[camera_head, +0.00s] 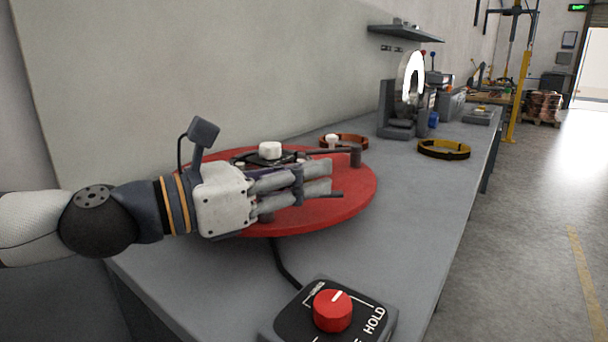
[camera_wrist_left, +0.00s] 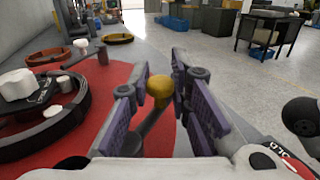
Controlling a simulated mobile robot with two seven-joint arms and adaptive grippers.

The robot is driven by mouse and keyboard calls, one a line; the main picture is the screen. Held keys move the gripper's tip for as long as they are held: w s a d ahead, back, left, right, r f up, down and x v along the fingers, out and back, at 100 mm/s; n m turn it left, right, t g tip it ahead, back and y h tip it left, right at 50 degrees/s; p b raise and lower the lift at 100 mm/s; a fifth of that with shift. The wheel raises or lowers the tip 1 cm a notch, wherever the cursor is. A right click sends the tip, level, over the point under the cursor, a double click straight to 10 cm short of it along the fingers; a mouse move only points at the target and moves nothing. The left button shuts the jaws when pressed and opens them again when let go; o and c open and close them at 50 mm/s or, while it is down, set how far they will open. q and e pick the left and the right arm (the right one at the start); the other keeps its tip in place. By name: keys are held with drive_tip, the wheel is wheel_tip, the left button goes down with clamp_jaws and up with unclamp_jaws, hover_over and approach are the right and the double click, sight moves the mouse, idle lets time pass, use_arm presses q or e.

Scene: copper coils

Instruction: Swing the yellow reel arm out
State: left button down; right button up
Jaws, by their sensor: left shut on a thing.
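A yellow ball knob (camera_wrist_left: 160,88) on a grey rod, which seems to be the reel arm, shows in the left wrist view. It sits between the purple pads of my left gripper (camera_wrist_left: 157,80), and the jaws are shut on it. In the head view my left gripper (camera_head: 318,186) reaches in from the left over the red round plate (camera_head: 357,195). Its fingers hide the yellow knob there. A black ring (camera_wrist_left: 72,118) with a white cap (camera_wrist_left: 17,84) beside it sits on the red plate. My right gripper is not in view.
A control box with a red knob (camera_head: 332,310) stands at the bench's front, its cable running towards the plate. A yellow-brown ring (camera_head: 443,149) lies farther back on the grey bench (camera_head: 408,208). A grey machine (camera_head: 398,115) stands behind it. The bench right of the plate is clear.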

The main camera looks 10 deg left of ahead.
use_arm(q)
drive_tip(key=c, duration=1.5)
unclamp_jaws()
drive_tip(key=shift+s+d+f, duration=0.1)
drive_tip(key=shift+s+f, duration=0.05)
drive_tip(key=shift+f, duration=0.35)
drive_tip(key=shift+o, duration=0.2)
drive_tip(key=shift+r, duration=0.1)
drive_tip(key=shift+r, duration=0.15)
drive_tip(key=v, duration=1.2)
